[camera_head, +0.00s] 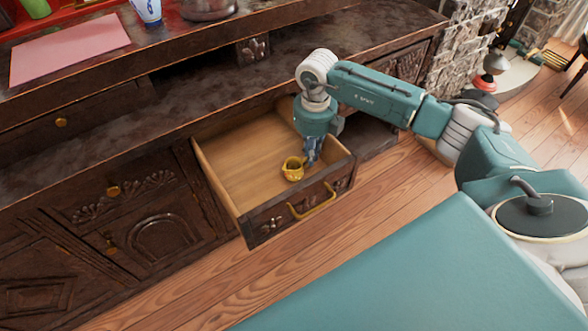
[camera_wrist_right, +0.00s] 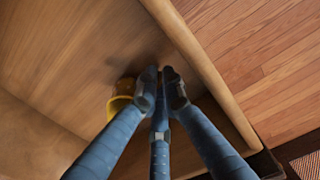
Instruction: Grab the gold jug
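The gold jug (camera_head: 292,170) is inside the open wooden drawer (camera_head: 228,165), near its front. My right gripper (camera_head: 311,158) reaches down into the drawer, just right of the jug in the head view. In the right wrist view the jug (camera_wrist_right: 121,98) is partly hidden behind the left finger. The blue fingers of the right gripper (camera_wrist_right: 162,90) come close together at their dark tips. Whether part of the jug is between them is hidden. My left gripper is not in view.
The drawer's walls and front, with a gold handle (camera_head: 314,201), surround the gripper closely. The dark cabinet top (camera_head: 215,83) overhangs behind. A pink sheet (camera_head: 70,48) and a blue-and-white vessel (camera_head: 148,12) are on the cabinet. Wooden floor (camera_head: 200,290) is clear in front.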

